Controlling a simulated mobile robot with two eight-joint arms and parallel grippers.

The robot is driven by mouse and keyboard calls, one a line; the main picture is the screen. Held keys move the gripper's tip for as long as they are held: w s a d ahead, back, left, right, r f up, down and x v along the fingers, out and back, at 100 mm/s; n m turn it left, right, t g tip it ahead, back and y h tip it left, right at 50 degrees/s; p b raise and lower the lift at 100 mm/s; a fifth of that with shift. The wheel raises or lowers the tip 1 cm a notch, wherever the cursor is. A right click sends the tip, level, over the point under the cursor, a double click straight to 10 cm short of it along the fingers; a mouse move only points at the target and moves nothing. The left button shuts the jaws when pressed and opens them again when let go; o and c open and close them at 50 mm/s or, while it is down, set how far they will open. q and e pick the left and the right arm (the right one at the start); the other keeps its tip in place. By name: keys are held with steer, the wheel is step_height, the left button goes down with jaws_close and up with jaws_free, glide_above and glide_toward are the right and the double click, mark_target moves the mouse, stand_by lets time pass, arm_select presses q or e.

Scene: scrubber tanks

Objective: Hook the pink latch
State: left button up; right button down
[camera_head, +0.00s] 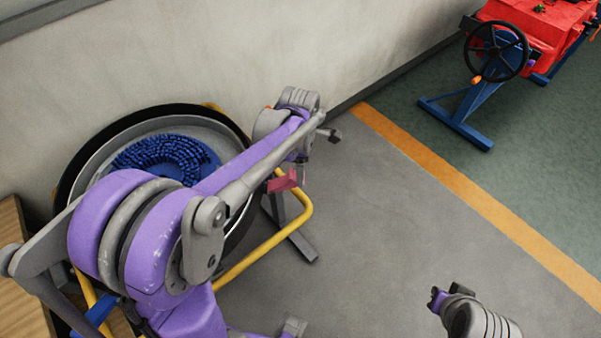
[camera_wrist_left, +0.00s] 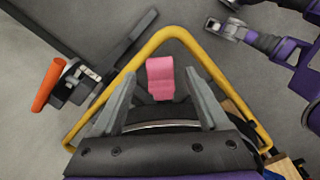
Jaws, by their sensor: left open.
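The pink latch (camera_head: 283,181) is a small flat tab by the yellow tube frame, on the right side of the round scrubber tank in the head view. In the left wrist view the pink latch (camera_wrist_left: 160,78) shows between the two grey fingers of my left gripper (camera_wrist_left: 160,85), which is open. No finger appears closed on it. In the head view my left arm reaches over the tank, and its wrist hides much of the gripper. The end of my right arm (camera_head: 455,305) is at the lower right, away from the latch; its jaws are not clear.
The tank (camera_head: 75,180) with blue bristles (camera_head: 160,155) stands against the wall. A yellow tube frame (camera_head: 262,254) surrounds the latch. An orange handle (camera_wrist_left: 48,85) is left in the wrist view. Red equipment (camera_head: 530,30) stands far right; the grey floor (camera_head: 390,220) between is clear.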

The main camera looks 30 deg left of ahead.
mark_target(285, 181)
arm_select(q)
steer(key=shift+f, duration=1.5)
steer(key=shift+c, duration=0.3)
jaws_close()
